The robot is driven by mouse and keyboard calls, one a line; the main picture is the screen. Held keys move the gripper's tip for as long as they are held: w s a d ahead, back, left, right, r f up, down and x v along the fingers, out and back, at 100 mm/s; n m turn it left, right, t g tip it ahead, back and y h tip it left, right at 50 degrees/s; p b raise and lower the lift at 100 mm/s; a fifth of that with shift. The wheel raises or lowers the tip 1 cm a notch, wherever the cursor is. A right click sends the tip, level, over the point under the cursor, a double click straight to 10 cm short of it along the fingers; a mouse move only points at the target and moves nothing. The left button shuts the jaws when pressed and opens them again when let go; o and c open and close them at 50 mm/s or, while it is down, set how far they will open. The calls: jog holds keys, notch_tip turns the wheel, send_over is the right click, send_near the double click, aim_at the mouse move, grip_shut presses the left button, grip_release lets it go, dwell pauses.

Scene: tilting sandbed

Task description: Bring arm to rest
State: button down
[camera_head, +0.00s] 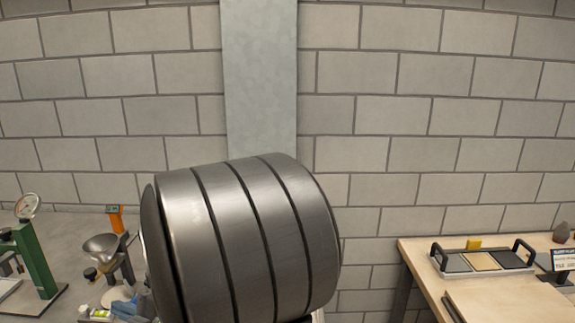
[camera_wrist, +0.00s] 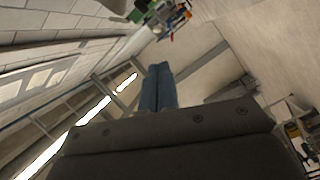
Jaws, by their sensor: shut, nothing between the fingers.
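My gripper (camera_wrist: 159,68) shows in the wrist view, its two blue-grey fingers side by side and touching, with nothing between them. The dark palm fills the bottom of that view.
In the head view, a left bench (camera_head: 75,232) holds a green stand with a dial (camera_head: 36,258), a metal bowl (camera_head: 103,247) and an orange device (camera_head: 115,218).

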jog(key=shift+w+d+f+m+t, duration=0.15)
jog(key=shift+w+m, duration=0.15)
jog(key=shift+m, duration=1.4)
jog(key=shift+w+d+m+t, duration=0.1)
jog(key=shift+w+m+t, duration=0.15)
jog(key=shift+m, duration=1.45)
jog(key=shift+w+d+f+m+t, duration=0.1)
jog(key=shift+w+m, duration=0.2)
jog(key=shift+m, duration=1.4)
jog(key=shift+s+a+r+n+g, duration=0.15)
jog(key=shift+s+n, duration=0.15)
jog(key=shift+n, duration=1.6)
jog(key=shift+s+a+n+g, duration=0.1)
jog(key=shift+s+n+g, duration=0.2)
jog(key=shift+n, duration=1.6)
jog(key=shift+s+a+r+n+g, duration=0.1)
jog(key=shift+s+n, duration=0.25)
jog(key=shift+n, duration=1.55)
jog(key=shift+m, duration=0.3)
